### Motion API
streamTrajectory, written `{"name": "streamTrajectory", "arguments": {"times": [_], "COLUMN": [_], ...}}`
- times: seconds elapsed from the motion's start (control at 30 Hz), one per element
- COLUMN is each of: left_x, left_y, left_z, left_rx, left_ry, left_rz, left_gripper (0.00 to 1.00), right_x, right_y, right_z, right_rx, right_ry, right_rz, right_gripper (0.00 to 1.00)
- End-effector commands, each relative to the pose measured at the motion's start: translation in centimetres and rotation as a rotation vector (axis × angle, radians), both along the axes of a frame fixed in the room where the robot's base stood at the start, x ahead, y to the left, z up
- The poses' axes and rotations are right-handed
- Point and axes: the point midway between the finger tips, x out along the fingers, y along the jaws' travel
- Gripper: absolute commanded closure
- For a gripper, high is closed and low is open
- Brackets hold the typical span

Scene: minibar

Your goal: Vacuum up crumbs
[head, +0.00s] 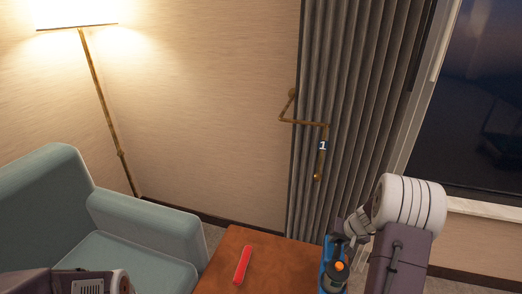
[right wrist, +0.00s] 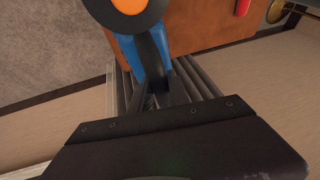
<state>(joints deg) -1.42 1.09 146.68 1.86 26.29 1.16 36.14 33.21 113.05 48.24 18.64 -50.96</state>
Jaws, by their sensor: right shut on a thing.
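My right gripper (head: 338,241) is at the lower right of the head view, by the right edge of the wooden table (head: 217,268). It is shut on a blue handheld vacuum (head: 327,273) with an orange button. In the right wrist view the fingers (right wrist: 160,85) close on the blue body of the vacuum (right wrist: 126,48), and its orange and black round part is at the top. The vacuum's nozzle cannot be made out. I see no crumbs on the visible tabletop. Part of my left arm shows at the lower left, but its gripper is out of view.
A red bar-shaped object (head: 242,265) lies on the table. A teal armchair (head: 150,225) stands to the left, with a floor lamp (head: 102,95) behind it. A grey curtain (head: 350,100) with a brass wall fixture (head: 318,150) in front and a window are behind the table.

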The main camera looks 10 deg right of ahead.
Motion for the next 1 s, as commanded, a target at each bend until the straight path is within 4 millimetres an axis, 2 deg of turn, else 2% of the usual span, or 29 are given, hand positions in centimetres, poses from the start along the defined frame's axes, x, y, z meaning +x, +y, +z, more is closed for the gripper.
{"name": "streamTrajectory", "arguments": {"times": [0.17, 0.37, 0.63, 0.77, 1.0], "left_x": [0.0, 0.0, 0.0, 0.0, 0.0], "left_y": [0.0, 0.0, 0.0, 0.0, 0.0], "left_z": [0.0, 0.0, 0.0, 0.0, 0.0], "left_rx": [0.0, 0.0, 0.0, 0.0, 0.0], "left_ry": [0.0, 0.0, 0.0, 0.0, 0.0], "left_rz": [0.0, 0.0, 0.0, 0.0, 0.0], "left_gripper": [0.25, 0.25, 0.25, 0.25, 0.25], "right_x": [0.8, 2.4, 3.4, 3.0, 1.2], "right_y": [0.9, 2.8, 7.8, 10.6, 15.4], "right_z": [0.5, 2.6, 6.0, 7.3, 9.0], "right_rx": [-0.003, -0.004, -0.004, -0.002, -0.002], "right_ry": [-0.003, -0.006, -0.006, -0.006, -0.005], "right_rz": [0.025, 0.083, 0.206, 0.272, 0.393], "right_gripper": [1.0, 1.0, 1.0, 1.0, 1.0]}}
